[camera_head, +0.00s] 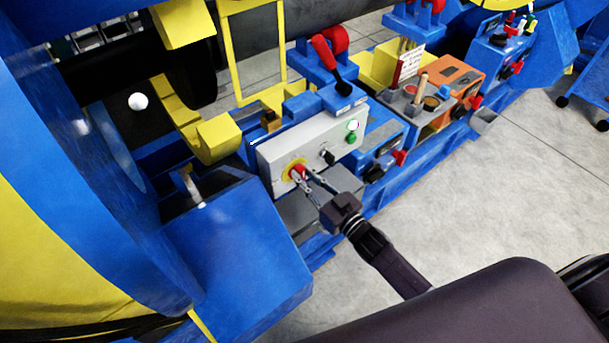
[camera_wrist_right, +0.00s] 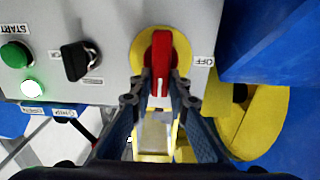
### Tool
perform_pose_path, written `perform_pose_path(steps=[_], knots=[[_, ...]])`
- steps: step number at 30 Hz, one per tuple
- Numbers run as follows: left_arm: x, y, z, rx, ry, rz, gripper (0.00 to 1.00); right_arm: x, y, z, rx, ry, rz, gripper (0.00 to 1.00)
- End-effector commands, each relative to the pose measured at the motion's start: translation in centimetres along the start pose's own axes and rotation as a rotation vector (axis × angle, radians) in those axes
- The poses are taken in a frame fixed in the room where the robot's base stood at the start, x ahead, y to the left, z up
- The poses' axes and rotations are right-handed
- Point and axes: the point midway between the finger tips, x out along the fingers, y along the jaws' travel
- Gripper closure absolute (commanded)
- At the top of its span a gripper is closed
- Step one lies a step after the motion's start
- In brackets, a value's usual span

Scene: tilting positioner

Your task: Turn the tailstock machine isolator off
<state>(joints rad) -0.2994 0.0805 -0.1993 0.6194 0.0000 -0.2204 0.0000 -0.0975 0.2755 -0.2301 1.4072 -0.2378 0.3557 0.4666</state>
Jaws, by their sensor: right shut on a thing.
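The tailstock machine isolator is a red handle (camera_head: 297,171) on a yellow round plate, at the lower left of a grey control panel (camera_head: 272,154). In the right wrist view the red handle (camera_wrist_right: 161,52) stands in line with the fingers, and an OFF label (camera_wrist_right: 203,61) is at the right of the yellow plate (camera_wrist_right: 138,58). My right gripper (camera_head: 305,181) is shut on the handle's near end; its fingertips (camera_wrist_right: 160,90) sit on either side of it. The handle points across from OFF, not at it. My left gripper is not in view.
A black selector switch (camera_wrist_right: 76,60) and green START button (camera_wrist_right: 15,53) sit beside the isolator. A lit lamp (camera_wrist_right: 31,88) is below START. A blue housing (camera_head: 235,245) stands close at the left. An orange box (camera_head: 455,78) is farther right. Grey floor (camera_head: 480,190) is open at right.

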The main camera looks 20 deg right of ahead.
Motion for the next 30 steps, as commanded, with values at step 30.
perform_pose_path(steps=[30], knots=[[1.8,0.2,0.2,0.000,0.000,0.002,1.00,-0.1,-1.3,0.7,-0.698,-0.001,0.000,1.00]])
